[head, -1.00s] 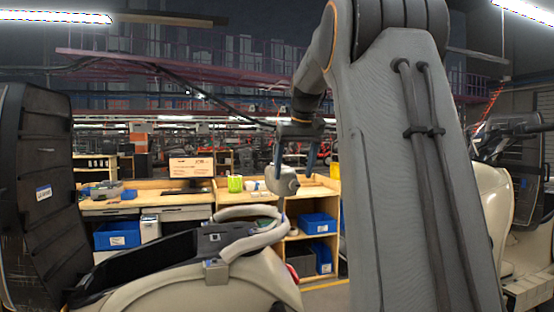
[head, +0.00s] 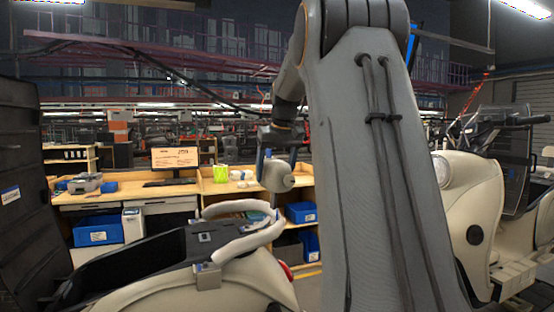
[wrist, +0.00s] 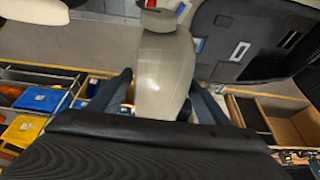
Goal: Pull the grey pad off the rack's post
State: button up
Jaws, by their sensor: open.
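The grey pad (head: 278,178) sits on top of a thin post of the rack (head: 272,231), a pale curved tube frame on the cream scooter's seat. My gripper (head: 276,160) is open at the pad, with one blue-grey finger on each side of its upper part. In the wrist view the pad (wrist: 163,78) lies between the open fingers of my gripper (wrist: 160,88), long and pale grey. A narrow gap shows on the left; contact on the right is hard to tell. The post is mostly hidden there.
A wooden bench (head: 130,192) with a monitor (head: 174,158) and blue bins (head: 98,230) stands behind. Another cream scooter (head: 470,205) stands at the right. A dark upright panel (head: 20,200) is at the left.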

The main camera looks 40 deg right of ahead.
jog(key=shift+x, duration=1.1)
jog(key=c, duration=1.3)
jog(key=o, duration=0.5)
jog(key=c, duration=0.3)
jog(key=shift+p, duration=0.3)
jog(key=shift+r, duration=0.2)
jog(key=shift+r+p, duration=0.35)
jog(key=shift+p, duration=0.05)
jog(key=shift+d+r+p, duration=0.1)
jog(key=shift+r+p, duration=0.6)
jog(key=shift+r, duration=0.05)
